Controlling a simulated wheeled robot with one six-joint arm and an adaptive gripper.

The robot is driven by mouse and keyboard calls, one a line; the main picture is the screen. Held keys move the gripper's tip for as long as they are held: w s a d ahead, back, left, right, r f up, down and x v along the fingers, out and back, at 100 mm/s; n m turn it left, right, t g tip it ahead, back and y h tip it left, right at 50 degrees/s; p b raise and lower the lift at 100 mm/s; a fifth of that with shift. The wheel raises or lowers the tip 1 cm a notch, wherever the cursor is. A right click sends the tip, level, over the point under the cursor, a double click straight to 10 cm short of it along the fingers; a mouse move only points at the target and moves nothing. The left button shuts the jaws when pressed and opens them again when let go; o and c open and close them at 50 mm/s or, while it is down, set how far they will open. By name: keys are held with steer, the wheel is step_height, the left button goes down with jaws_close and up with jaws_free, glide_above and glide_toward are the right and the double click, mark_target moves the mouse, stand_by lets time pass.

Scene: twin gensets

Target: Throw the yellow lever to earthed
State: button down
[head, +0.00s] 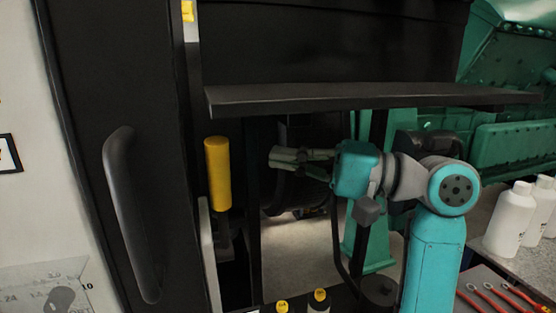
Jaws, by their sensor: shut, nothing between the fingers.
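The yellow lever (217,173) is an upright yellow cylinder on a dark stem in the head view, left of centre. It stands between the black door and a dark post. My gripper (274,157) is to the right of the lever, with its fingers pointing left towards it. The fingers are shut and empty. A visible gap lies between the fingertips and the lever in the picture; the difference in depth is hard to tell. The lower end of the lever's stem is in shadow, and no position marking for it can be read.
A black door with a long handle (132,214) stands at the left. A dark shelf (370,97) juts out above my arm. Green machinery (515,140) fills the back right. White bottles (511,218), red-handled tools (500,298) and yellow-capped bottles (319,300) stand or lie low in view.

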mark_target(219, 204)
steer(key=s+a, duration=0.2)
steer(key=a, duration=0.5)
steer(key=shift+a, duration=0.25)
stand_by(0.4)
